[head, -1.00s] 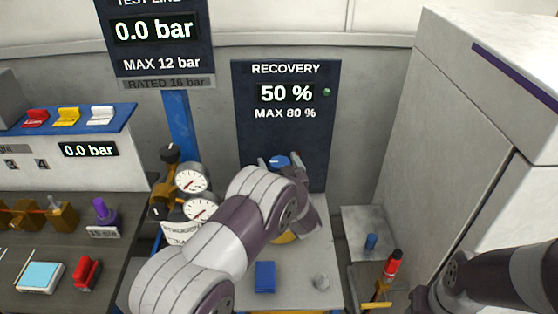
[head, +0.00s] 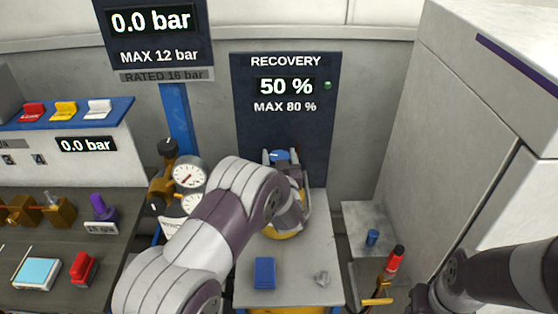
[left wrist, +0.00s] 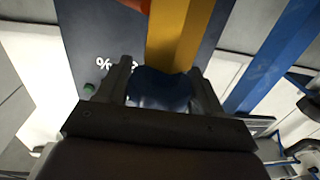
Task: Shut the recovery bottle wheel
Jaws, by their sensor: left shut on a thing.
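The blue recovery bottle wheel (head: 279,156) sits in front of the dark recovery panel (head: 285,125). My left gripper (head: 282,158) reaches it from the front, a finger on each side. In the left wrist view the wheel (left wrist: 160,88) lies between the two fingers, and the gripper (left wrist: 162,80) is shut on it. The yellow recovery bottle (head: 284,234) is mostly hidden behind my left wrist. The panel reads 50 %, MAX 80 %, with a green lamp lit. My right arm enters at the right edge, but its gripper is out of view.
Two round gauges (head: 189,173) stand close left of my left arm. A blue block (head: 264,273) lies on the grey surface (head: 300,285) below it. A red-topped tool (head: 394,262) and a large grey cabinet (head: 450,130) are on the right.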

